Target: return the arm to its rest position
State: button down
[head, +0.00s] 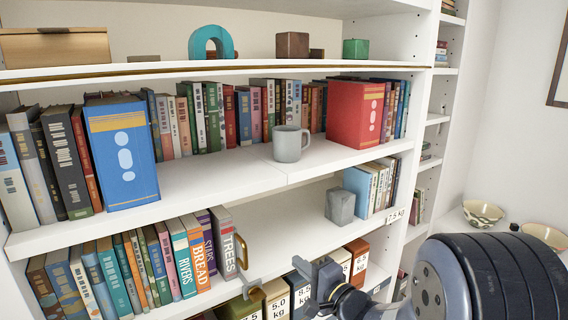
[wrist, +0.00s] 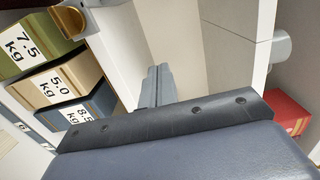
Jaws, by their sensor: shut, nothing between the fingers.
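My gripper (head: 303,267) is in front of the lower shelf in the head view, with my dark arm reaching in from the lower right. In the wrist view its two grey fingers (wrist: 157,76) lie side by side, shut and empty. The fingers appear apart from the books and boxes. The dark casing of my wrist covers the lower part of the wrist view.
A white bookcase (head: 220,185) fills most of the head view. A grey mug (head: 288,145) stands on its middle shelf, and a grey block (head: 340,206) below. Weight-labelled boxes (head: 276,299) stand low near my gripper. Two bowls (head: 483,214) (head: 546,237) are at right.

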jog(key=v, duration=0.4)
jog(key=shift+s+d, duration=0.25)
jog(key=shift+s, duration=0.05)
